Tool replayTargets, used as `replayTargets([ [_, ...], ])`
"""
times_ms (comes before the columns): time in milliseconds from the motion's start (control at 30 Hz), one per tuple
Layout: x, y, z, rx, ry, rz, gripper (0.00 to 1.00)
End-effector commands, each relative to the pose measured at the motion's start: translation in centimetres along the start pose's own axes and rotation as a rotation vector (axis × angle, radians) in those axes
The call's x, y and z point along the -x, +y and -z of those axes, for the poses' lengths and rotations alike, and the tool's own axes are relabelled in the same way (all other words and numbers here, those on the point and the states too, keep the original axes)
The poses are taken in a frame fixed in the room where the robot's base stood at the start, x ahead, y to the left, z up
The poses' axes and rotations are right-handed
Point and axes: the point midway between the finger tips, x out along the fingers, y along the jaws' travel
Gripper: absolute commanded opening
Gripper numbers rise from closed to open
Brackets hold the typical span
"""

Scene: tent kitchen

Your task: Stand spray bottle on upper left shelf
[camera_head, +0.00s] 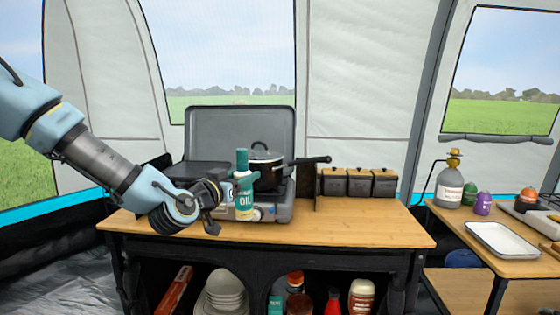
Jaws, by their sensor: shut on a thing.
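The spray bottle (243,201) is teal and white with an "OIL" label and a teal cap. It is upright in front of the camping stove, near the middle of the table. My gripper (226,192) comes in from the left and is shut on the bottle at its left side. The fingers are small and partly hidden. I cannot tell whether the bottle's base touches the tabletop. Shelf space lies under the wooden table; a stack of white plates (222,291) is inside it at left of centre. The shelf's lower part is cut off by the frame.
The stove (280,212) carries a dark pot (268,174) with its handle to the right. Several dark canisters (359,182) stand right of it. The front right tabletop (350,228) is clear. Under the table are a red bottle (333,302) and a white-labelled jar (361,297).

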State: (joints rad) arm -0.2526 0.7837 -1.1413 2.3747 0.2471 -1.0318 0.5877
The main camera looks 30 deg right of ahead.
Motion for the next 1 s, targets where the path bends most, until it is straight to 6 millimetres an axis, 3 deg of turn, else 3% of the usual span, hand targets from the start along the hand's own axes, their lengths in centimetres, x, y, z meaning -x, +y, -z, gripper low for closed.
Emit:
replayTargets([
  [267, 7.8, -10.5, -5.1, 0.0, -0.006, 0.294, 0.0],
  [600, 18.7, -25.8, -12.3, -0.001, -0.003, 0.721, 0.0],
  [800, 23.1, -31.8, -15.1, -0.002, -0.001, 0.89, 0.0],
  [1000, 25.8, -35.6, -16.8, -0.002, 0.001, 0.997, 0.0],
])
